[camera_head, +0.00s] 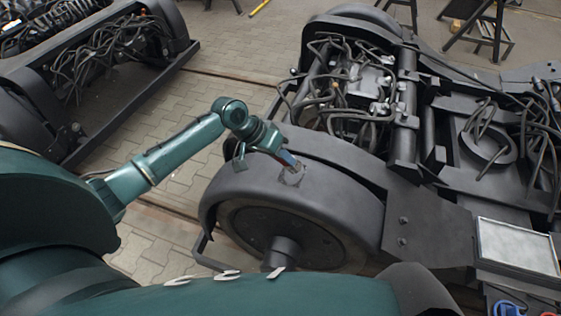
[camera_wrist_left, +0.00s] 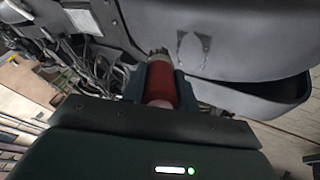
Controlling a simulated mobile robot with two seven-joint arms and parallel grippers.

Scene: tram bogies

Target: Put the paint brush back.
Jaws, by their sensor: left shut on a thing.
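My left gripper (camera_head: 287,160) is just above the top of the grey curved wheel cover (camera_head: 330,190) of the right bogie. In the left wrist view the fingers are shut on the paint brush (camera_wrist_left: 160,82). It shows as a red-brown round body with dark bristles at its far end, pointing away from the wrist. In the head view the brush is small and partly hidden by the gripper, so I cannot tell whether its bristles touch the cover. A darker patch (camera_wrist_left: 193,47) marks the grey surface beside the bristles. My right gripper is not in view.
A shallow tray (camera_head: 517,246) with a pale inside lies at the right. Blue (camera_head: 507,308) and red things at the bottom right are cut off. Another bogie (camera_head: 105,70) stands at the left. Paved floor (camera_head: 190,95) lies free between the bogies. Cables (camera_head: 345,95) crowd the right bogie.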

